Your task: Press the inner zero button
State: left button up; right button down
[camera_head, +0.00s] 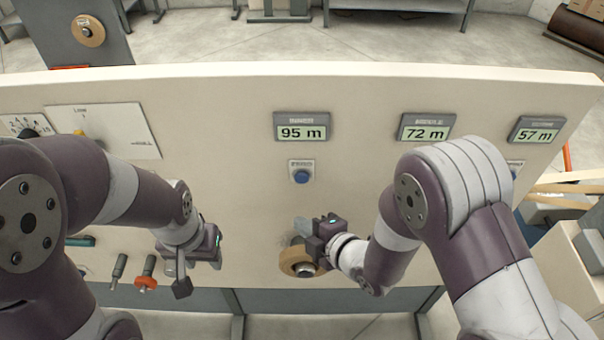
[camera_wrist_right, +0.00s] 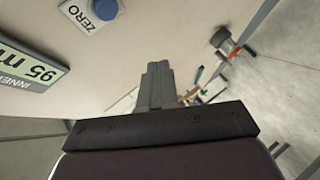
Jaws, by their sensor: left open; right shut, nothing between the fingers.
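The inner zero button is a blue round button (camera_head: 301,176) on a small pale plate on the cream panel, below the display reading 95 m (camera_head: 301,126). In the right wrist view the blue button (camera_wrist_right: 105,9) sits above a ZERO label, beside the display (camera_wrist_right: 28,70) marked INNER. My right gripper (camera_head: 303,230) is shut and empty, below the button and apart from it. Its closed fingers (camera_wrist_right: 157,85) show in the wrist view, right of the button. My left gripper (camera_head: 197,268) is open and empty at the lower left of the panel.
A tan round knob (camera_head: 297,261) is just below my right gripper. Displays reading 72 m (camera_head: 426,127) and 57 m (camera_head: 537,130) are to the right. An orange-collared handle (camera_head: 146,280) stands near my left gripper. The panel around the blue button is clear.

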aim_at(302, 178)
jog(key=w, duration=0.8)
jog(key=shift+w, duration=0.4)
jog(key=shift+w+b, duration=0.1)
jog(key=shift+b, duration=0.25)
dwell(1.4)
jog(key=shift+w, duration=0.3)
jog(key=shift+w, duration=0.45)
dwell(0.6)
jog(key=shift+s+b, duration=0.1)
jog(key=shift+b, duration=0.2)
jog(key=shift+s, duration=0.75)
